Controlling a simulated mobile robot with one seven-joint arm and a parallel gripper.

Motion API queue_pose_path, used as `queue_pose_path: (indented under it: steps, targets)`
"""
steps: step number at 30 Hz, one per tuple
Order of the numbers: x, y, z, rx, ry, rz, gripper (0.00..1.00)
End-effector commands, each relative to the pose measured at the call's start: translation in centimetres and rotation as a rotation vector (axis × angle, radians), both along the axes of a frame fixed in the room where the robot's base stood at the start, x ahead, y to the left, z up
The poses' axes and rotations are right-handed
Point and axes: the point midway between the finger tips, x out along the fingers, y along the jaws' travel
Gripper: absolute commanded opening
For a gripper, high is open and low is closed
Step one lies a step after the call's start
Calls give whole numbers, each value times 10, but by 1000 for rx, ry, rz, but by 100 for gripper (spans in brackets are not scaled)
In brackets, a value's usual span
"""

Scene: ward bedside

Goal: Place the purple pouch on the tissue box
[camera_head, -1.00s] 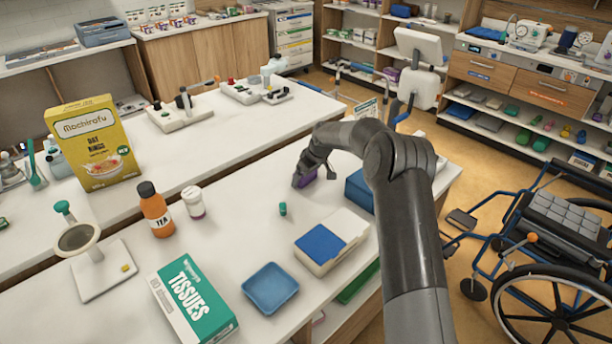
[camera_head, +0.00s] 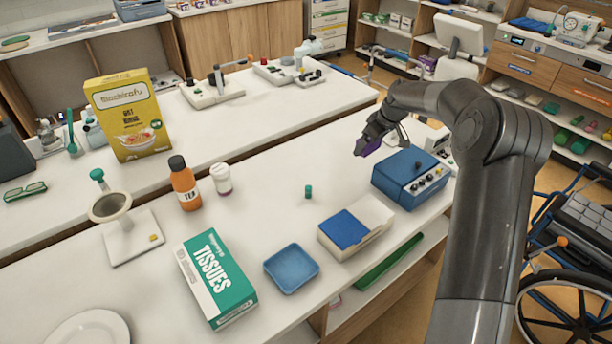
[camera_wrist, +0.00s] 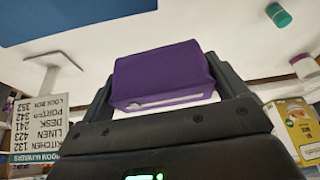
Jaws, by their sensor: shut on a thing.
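The purple pouch (camera_wrist: 163,72) is between the fingers of my gripper (camera_wrist: 165,85) in the wrist view, and the gripper is shut on it. In the head view the pouch (camera_head: 368,146) shows as a small purple patch under my gripper (camera_head: 370,142), which hides most of it. It is held above the table, behind the blue device. The tissue box (camera_head: 216,278), white and green with "TISSUES" on it, lies flat at the front left of the table. My gripper is well apart from it, to its upper right.
A blue tray (camera_head: 292,268) is right of the tissue box. A white box with a blue top (camera_head: 356,226) and a blue device (camera_head: 412,178) stand further right. An orange bottle (camera_head: 185,184), a white jar (camera_head: 221,180) and a green cap (camera_head: 308,191) stand behind the tissue box.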

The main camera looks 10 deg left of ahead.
Motion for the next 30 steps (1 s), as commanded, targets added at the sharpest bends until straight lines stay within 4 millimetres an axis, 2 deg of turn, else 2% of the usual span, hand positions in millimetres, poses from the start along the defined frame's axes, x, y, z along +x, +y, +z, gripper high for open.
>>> queue_pose_path:
  steps: [5,8,11,13,17,21,27,30]
  targets:
    - [-1,-2,2,1,-1,3,67]
    - [-7,7,6,2,-2,31,67]
    - [-23,29,15,7,-1,106,67]
    - [-42,51,23,13,0,190,67]
    - [-89,99,41,20,-3,385,67]
    - [-147,147,57,23,-7,609,67]
    - [-242,202,73,21,-12,933,67]
    - [-290,221,76,14,-14,1092,67]
